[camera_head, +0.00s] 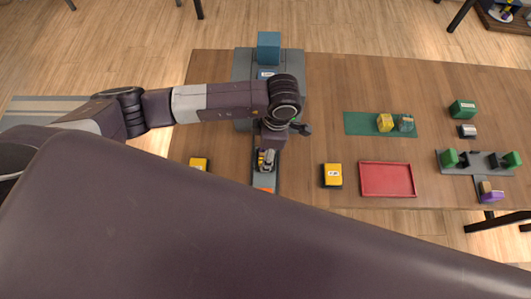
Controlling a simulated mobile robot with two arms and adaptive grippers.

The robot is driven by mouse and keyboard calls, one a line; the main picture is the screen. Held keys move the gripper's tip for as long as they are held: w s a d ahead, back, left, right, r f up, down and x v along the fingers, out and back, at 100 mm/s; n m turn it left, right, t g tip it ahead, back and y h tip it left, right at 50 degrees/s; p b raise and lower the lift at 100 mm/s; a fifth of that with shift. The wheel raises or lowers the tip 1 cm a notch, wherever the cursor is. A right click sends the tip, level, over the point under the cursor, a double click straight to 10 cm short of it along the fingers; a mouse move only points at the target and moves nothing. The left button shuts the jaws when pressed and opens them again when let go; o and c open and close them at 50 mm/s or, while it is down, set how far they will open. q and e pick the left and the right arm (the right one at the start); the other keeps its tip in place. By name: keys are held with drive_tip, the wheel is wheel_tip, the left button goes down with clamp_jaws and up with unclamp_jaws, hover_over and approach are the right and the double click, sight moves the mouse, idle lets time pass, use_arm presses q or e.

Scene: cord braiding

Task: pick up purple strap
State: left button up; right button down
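A small purple piece (491,197), which may be the purple strap, sits at the table's right edge beside a tan block (486,187), below the grey stand. My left arm reaches in from the left, and its gripper (266,162) points down over a narrow dark tray (277,180) at the table's middle, far from the purple piece. The fingers are small and dark, and whether they are open or shut is unclear. An orange piece (264,190) shows just below them. My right gripper is not in view.
A grey stand (482,161) with green blocks is at right. A large dark link of mine covers the foreground.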

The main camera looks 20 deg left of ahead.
use_arm(q)
drive_tip(key=shift+f, duration=0.3)
drive_tip(key=shift+c, duration=0.7)
drive_tip(key=c, duration=1.2)
drive_tip(key=shift+r, duration=0.1)
drive_tip(key=shift+c, duration=0.2)
